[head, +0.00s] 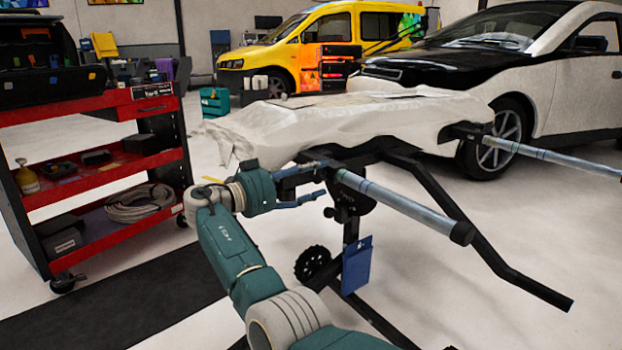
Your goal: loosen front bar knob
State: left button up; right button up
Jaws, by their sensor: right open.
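My right gripper (318,181) is at the near end of a black work stand, at the inner end of its front bar. Its two fingers are spread apart, one above the other, pointing right. The front bar (400,204) is a silver-grey tube with a black end cap, slanting down to the right from the stand. The stand's dark bracket lies just beyond the fingertips; I cannot tell whether they touch it. A small dark knob-like part (331,212) shows below the bar's inner end. I cannot tell for sure which part is the front bar knob. My left gripper is not in view.
A white-wrapped car panel (345,125) lies on the stand. A second bar (555,154) sticks out at right, near a black-and-white car (545,80). A black stand arm (500,258) reaches forward. A red tool cart (95,170) stands at left. Floor at lower right is clear.

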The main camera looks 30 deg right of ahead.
jog(key=c, duration=1.2)
jog(key=shift+o, duration=0.2)
